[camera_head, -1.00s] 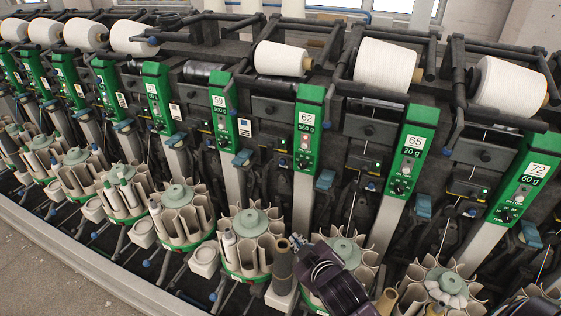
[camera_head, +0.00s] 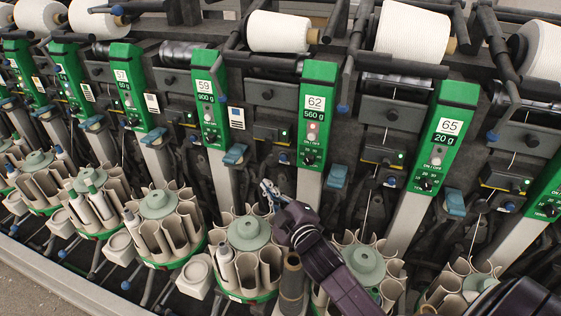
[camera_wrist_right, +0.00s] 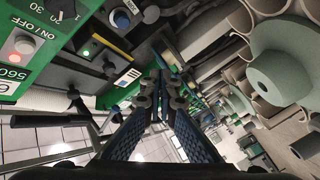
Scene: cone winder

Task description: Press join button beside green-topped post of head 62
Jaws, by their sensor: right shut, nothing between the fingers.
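Head 62 has a white post (camera_head: 311,185) with a green top (camera_head: 314,115) reading 62 and 560 g. Just left of the post is a dark box (camera_head: 270,135) with a yellow edge and green light. A small blue button (camera_head: 283,157) sits below it; a blue round knob also shows in the wrist view (camera_wrist_right: 122,18). My right gripper (camera_head: 268,188) is shut and empty, below and left of the button, apart from it. My left gripper is not in view.
Round cream magazines (camera_head: 250,233) with tubes stand below my right gripper. A blue lever (camera_head: 235,155) juts out left of the box. Heads 59 (camera_head: 208,110) and 65 (camera_head: 443,135) stand on either side. White cones (camera_head: 280,32) lie above.

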